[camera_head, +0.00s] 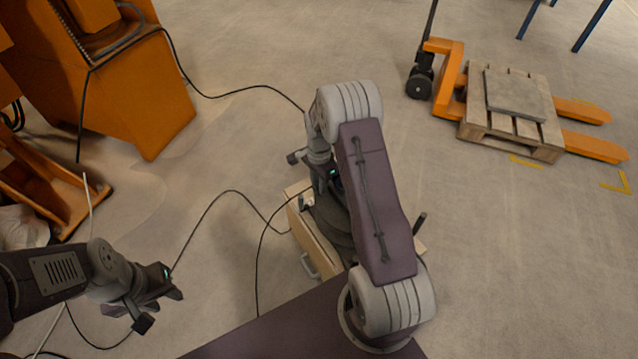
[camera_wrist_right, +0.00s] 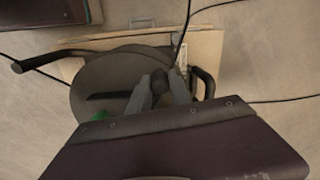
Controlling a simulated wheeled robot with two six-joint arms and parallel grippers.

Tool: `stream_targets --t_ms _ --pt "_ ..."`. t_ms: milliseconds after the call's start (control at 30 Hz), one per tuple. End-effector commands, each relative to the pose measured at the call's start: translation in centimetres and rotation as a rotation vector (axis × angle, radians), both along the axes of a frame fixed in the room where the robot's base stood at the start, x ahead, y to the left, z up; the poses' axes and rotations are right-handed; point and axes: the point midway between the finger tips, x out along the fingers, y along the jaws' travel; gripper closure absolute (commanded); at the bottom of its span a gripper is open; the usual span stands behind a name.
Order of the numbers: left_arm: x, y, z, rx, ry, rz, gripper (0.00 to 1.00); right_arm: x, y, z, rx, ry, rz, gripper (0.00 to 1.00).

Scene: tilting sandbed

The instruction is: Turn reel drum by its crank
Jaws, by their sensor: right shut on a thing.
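The reel drum (camera_wrist_right: 97,78) is a dark round disc on a pale wooden base in the right wrist view. In the head view the drum (camera_head: 328,218) is partly hidden under my right arm. My right gripper (camera_wrist_right: 160,88) is over the drum, with its two grey fingers shut on the dark knob of the crank (camera_wrist_right: 160,76). The rest of the crank is mostly hidden by the fingers. In the head view my right gripper is largely covered by its own wrist. My left gripper (camera_head: 161,308) is open and empty, over the floor left of the reel.
Black cables (camera_head: 235,92) lie across the floor around the reel. An orange machine (camera_head: 150,105) stands at the upper left. An orange pallet truck (camera_head: 448,75) with a wooden pallet (camera_head: 515,140) stands at the upper right. The floor right of the reel is clear.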

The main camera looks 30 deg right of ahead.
Motion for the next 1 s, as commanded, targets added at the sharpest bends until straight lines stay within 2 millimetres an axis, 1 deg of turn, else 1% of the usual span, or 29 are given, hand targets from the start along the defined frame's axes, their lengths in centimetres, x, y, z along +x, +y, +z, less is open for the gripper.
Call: stream_targets --t_ms 400,467,533,600,900,933,967,1000 --pt "0.0 0.0 0.0 0.0 0.0 0.0 0.64 0.0 0.0 0.0 0.0 0.0 0.0 1.0" --pt "0.0 0.0 0.4 0.0 0.0 0.0 0.64 0.2 -0.1 0.2 0.0 0.0 -0.015 1.0" --pt "0.0 0.0 1.4 0.0 0.0 0.0 0.64 0.7 -0.6 0.5 0.0 0.001 -0.069 1.0" --pt "0.0 0.0 1.9 0.0 0.0 0.0 0.64 1.1 -0.9 0.4 0.0 0.0 -0.116 1.0" --pt "0.0 0.0 1.7 0.0 0.0 0.0 0.64 1.3 -1.0 0.0 -0.001 -0.001 -0.139 1.0" --pt "0.0 0.0 1.7 0.0 0.0 0.0 0.64 1.3 -1.0 0.0 -0.001 -0.001 -0.139 0.68" --pt "0.0 0.0 1.7 0.0 0.0 0.0 0.64 1.3 -1.0 0.0 -0.001 -0.001 -0.138 0.59" --pt "0.0 0.0 1.7 0.0 0.0 0.0 0.64 1.3 -1.0 0.0 -0.001 -0.001 -0.138 0.54"
